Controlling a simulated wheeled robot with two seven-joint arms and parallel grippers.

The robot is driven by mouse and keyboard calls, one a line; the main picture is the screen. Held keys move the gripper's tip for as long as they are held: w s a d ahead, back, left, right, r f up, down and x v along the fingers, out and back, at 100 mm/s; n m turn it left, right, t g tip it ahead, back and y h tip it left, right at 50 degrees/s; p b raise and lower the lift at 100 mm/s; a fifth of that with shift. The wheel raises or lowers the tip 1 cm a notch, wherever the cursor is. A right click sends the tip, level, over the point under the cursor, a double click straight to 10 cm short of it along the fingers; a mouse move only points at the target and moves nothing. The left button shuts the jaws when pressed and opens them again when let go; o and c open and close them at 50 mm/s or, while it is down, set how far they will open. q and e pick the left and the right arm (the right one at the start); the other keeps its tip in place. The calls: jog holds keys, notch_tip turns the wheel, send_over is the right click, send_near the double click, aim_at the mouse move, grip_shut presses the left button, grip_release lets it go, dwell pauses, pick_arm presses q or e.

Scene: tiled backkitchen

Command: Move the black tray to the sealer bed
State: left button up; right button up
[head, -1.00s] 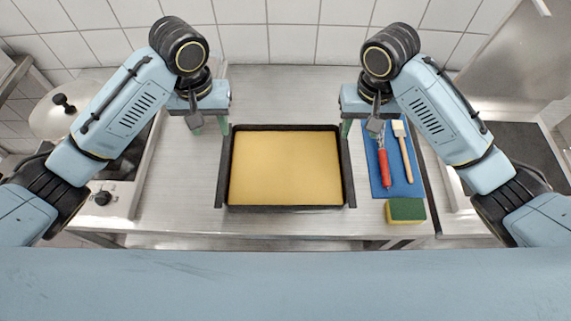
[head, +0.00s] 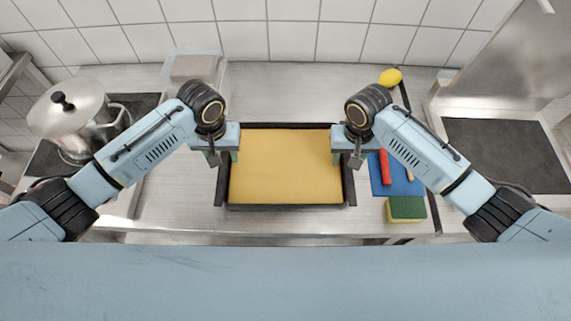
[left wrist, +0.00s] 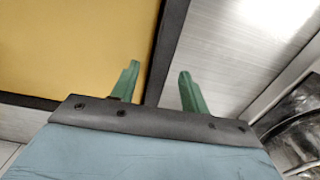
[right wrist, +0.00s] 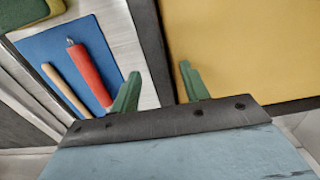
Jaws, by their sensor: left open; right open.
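The black tray (head: 285,208) lies flat on the steel counter, with a flat yellow filling (head: 285,165) inside its rim. My left gripper (head: 226,157) is open at the tray's left side. In the left wrist view its fingers straddle the tray's side rim (left wrist: 166,45), one over the yellow and one over the steel. My right gripper (head: 345,158) is open at the right side. In the right wrist view its fingers likewise straddle the rim (right wrist: 150,45). Whether the fingers touch the rim I cannot tell. I cannot make out a sealer bed for certain.
A blue mat (head: 382,185) with a red-handled tool (head: 385,167) and a sponge (head: 406,208) lie right of the tray. A lidded pot (head: 75,120) stands left. A clear box (head: 195,68) and a lemon (head: 390,77) are at the back. The counter behind the tray is clear.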

pick_arm(q)
jog(key=shift+f, duration=0.1)
grip_shut()
pick_arm(e)
grip_shut()
jog(key=shift+w, duration=0.1)
dwell(1.1)
